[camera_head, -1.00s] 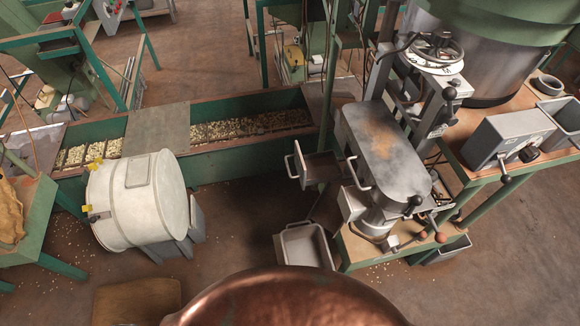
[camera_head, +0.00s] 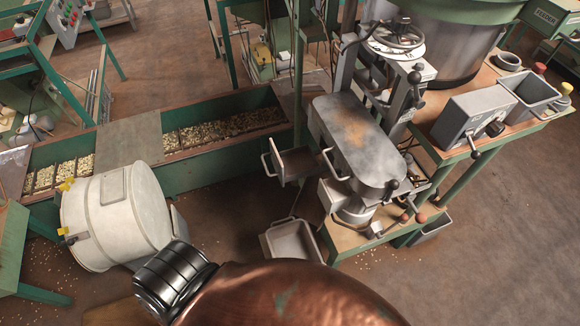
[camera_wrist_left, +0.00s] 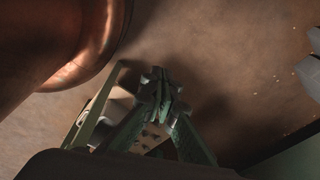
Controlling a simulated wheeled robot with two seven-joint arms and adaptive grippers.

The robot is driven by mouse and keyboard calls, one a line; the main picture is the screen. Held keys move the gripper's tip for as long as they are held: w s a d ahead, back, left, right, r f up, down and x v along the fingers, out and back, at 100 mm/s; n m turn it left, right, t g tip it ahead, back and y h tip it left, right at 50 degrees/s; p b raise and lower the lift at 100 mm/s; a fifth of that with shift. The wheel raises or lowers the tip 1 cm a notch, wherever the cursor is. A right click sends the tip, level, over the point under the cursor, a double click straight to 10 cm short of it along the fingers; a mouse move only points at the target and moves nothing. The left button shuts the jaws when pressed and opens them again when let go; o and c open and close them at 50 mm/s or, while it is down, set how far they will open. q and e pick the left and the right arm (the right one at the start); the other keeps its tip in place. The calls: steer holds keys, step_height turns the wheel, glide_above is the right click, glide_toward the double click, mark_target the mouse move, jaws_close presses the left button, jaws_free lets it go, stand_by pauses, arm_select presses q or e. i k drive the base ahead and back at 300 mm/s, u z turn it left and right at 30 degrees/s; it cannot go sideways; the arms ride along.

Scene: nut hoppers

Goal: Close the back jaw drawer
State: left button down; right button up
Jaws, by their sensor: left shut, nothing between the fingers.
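The back jaw drawer (camera_head: 294,164) is a small grey open-topped box with a bar handle on its front. It juts out to the left from the grey machine (camera_head: 357,140) in the head view and stands open. A second bar handle (camera_head: 334,165) sits nearer on the same machine's side. My left gripper (camera_wrist_left: 160,82) shows only in the left wrist view, with its dark fingers together and nothing between them. It appears above the brown floor, and I see no contact with the drawer. My right gripper is in neither view.
A grey bin (camera_head: 293,240) stands on the floor below the drawer. A green post (camera_head: 298,80) rises just behind the drawer. Bare floor lies between drum and drawer.

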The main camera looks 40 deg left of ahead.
mark_target(295, 163)
steer(key=z, duration=0.1)
steer(key=k, duration=0.7)
steer(key=u, duration=0.8)
steer(key=i, duration=0.45)
